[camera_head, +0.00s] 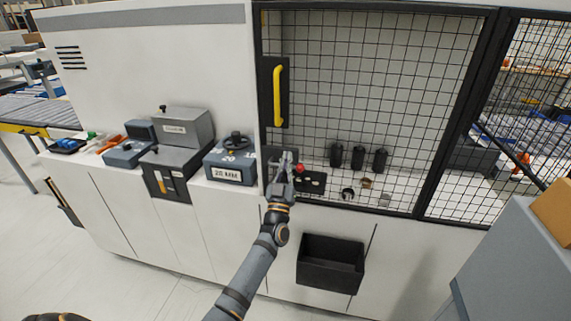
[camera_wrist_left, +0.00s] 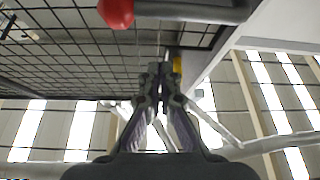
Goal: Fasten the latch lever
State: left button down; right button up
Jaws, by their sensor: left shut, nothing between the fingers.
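The latch lever shows as a red ball knob (camera_head: 299,167) at the lower left corner of the mesh door, in front of a dark plate. In the left wrist view the red knob (camera_wrist_left: 116,12) is at the top, with a dark grey bar (camera_wrist_left: 195,10) beside it. My left gripper (camera_head: 285,158) is just left of the knob in the head view and hides part of the latch. In the left wrist view the gripper's fingers (camera_wrist_left: 161,75) are together with nothing between them, pointing up toward the mesh. Whether it touches the lever I cannot tell. My right gripper is not in view.
The black-framed mesh door (camera_head: 375,100) has a yellow handle (camera_head: 278,96) above the latch. A black bin (camera_head: 331,263) hangs below. A blue block marked 28 MM (camera_head: 232,172) and grey boxes (camera_head: 183,127) stand on the ledge to the left.

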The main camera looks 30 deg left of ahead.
pick_arm(q)
jog(key=b+v, duration=0.2)
jog(key=v, duration=0.7)
jog(key=shift+s+f, duration=0.25)
jog(key=shift+f, duration=0.15)
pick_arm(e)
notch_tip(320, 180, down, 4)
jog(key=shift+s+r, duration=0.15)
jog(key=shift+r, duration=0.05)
pick_arm(q)
jog(key=shift+w+a+f, duration=0.1)
jog(key=shift+w+a, duration=0.05)
